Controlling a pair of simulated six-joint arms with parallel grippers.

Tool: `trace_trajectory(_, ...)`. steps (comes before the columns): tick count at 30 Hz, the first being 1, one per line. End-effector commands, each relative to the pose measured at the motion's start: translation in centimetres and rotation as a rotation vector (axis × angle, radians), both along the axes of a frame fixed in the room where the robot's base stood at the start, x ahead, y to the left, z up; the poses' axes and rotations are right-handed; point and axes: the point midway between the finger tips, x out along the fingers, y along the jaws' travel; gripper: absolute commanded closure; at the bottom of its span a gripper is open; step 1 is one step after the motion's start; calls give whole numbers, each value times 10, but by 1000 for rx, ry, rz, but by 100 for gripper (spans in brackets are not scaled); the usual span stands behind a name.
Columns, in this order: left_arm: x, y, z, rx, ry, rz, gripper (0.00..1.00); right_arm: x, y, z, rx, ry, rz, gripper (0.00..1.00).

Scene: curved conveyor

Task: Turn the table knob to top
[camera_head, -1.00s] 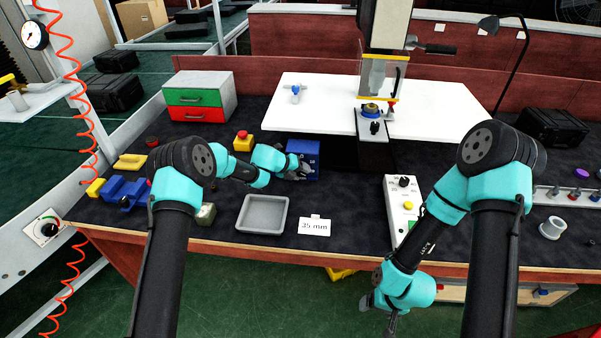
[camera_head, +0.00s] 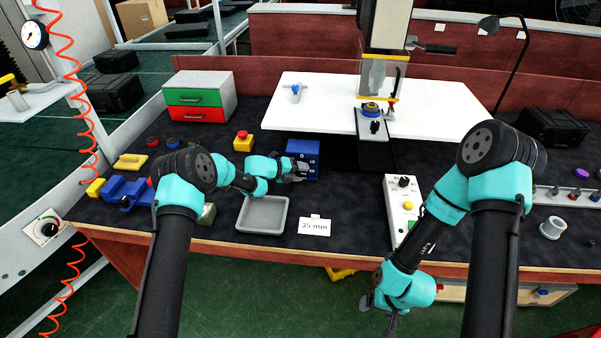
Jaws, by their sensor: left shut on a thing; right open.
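A blue box (camera_head: 303,149) with small white marks on its front stands on the dark table near the middle. My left gripper (camera_head: 303,171) is at the lower front of this box, shut on its knob. The knob is hidden by the fingers, so its direction cannot be told. My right gripper (camera_head: 379,306) is open and empty, low in front of the table's front edge, pointing down.
A grey tray (camera_head: 241,228) and a "35 mm" card (camera_head: 314,227) lie in front of the blue box. A yellow button box (camera_head: 243,142) stands to its left. A white control box (camera_head: 392,190) with a black knob (camera_head: 404,182) stands to the right. A white raised table (camera_head: 440,110) is behind.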

Motion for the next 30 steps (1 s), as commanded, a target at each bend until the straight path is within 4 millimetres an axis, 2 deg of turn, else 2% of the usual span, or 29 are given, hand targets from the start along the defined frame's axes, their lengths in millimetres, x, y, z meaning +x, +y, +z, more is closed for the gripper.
trace_trajectory(11,0,0,-1,-206,21,0,74,0,0,0,0,0,0,19)
trace_trajectory(26,0,0,0,-236,24,-1,74,0,0,0,0,0,0,19)
trace_trajectory(27,0,0,0,-236,24,-1,49,0,0,0,0,0,0,19)
trace_trajectory(30,0,0,0,-236,24,-1,39,0,0,0,0,0,0,19)
